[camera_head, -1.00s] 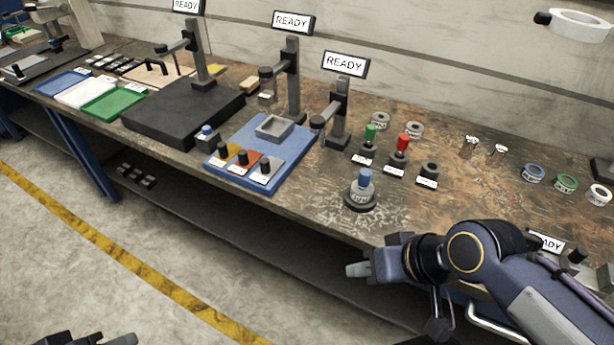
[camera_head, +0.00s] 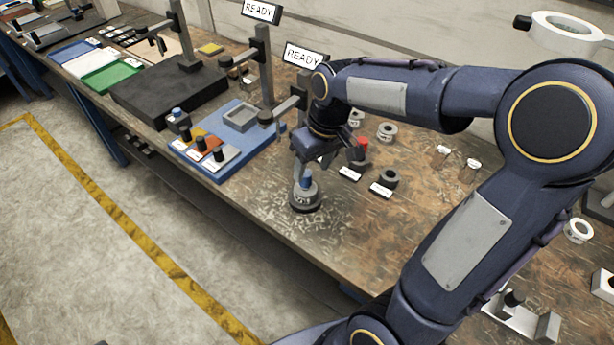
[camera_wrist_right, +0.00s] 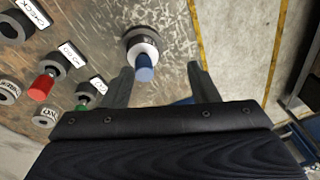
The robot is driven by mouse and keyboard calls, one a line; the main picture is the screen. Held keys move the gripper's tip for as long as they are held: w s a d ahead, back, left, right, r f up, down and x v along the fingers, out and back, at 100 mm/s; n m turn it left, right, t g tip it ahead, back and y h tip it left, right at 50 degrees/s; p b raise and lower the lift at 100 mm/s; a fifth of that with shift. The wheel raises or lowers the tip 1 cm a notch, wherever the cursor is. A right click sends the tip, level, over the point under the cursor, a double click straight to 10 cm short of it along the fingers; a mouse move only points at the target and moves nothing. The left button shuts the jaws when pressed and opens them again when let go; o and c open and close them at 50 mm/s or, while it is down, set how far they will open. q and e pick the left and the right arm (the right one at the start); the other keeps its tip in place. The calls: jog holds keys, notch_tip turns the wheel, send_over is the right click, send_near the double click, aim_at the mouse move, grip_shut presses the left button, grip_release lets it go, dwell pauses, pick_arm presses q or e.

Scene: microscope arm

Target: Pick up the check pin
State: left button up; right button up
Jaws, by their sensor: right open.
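The blue-topped pin (camera_head: 306,182), which I take to be the check pin, stands upright in a round grey base (camera_head: 306,200) near the table's front edge. My right gripper (camera_head: 310,168) is open just above it, partly covering it in the head view. In the right wrist view, the pin's blue tip (camera_wrist_right: 144,68) shows between the two spread fingers, a little left of the middle (camera_wrist_right: 162,80). I cannot tell whether a finger touches it. A holder (camera_wrist_right: 13,25) beside a CHECK label (camera_wrist_right: 28,14) looks empty. My left gripper is out of view.
A red-topped pin (camera_wrist_right: 40,87) and a green-topped pin (camera_wrist_right: 84,101) stand in labelled holders close to the right gripper. A blue board (camera_head: 225,170) with small knobs lies to the left, beside upright stands. The table's front edge is close.

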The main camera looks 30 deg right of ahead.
jog(key=n+g+h, duration=0.1)
send_over(305, 178)
jog(key=w, duration=0.1)
jog(key=f, duration=0.2)
jog(key=shift+w+d+f+p, duration=0.2)
jog(key=shift+d+f+p, duration=0.15)
jog(key=shift+d+f, duration=0.05)
jog(key=shift+w+f, duration=0.2)
jog(key=shift+f, duration=0.05)
jog(key=f, duration=0.4)
jog(key=f+p, duration=0.1)
jog(key=f, duration=0.1)
jog(key=shift+s+f, duration=0.2)
jog(key=shift+s, duration=0.1)
jog(key=shift+f, duration=0.6)
jog(key=shift+w, duration=0.1)
grip_shut()
jog(key=shift+r, duration=0.2)
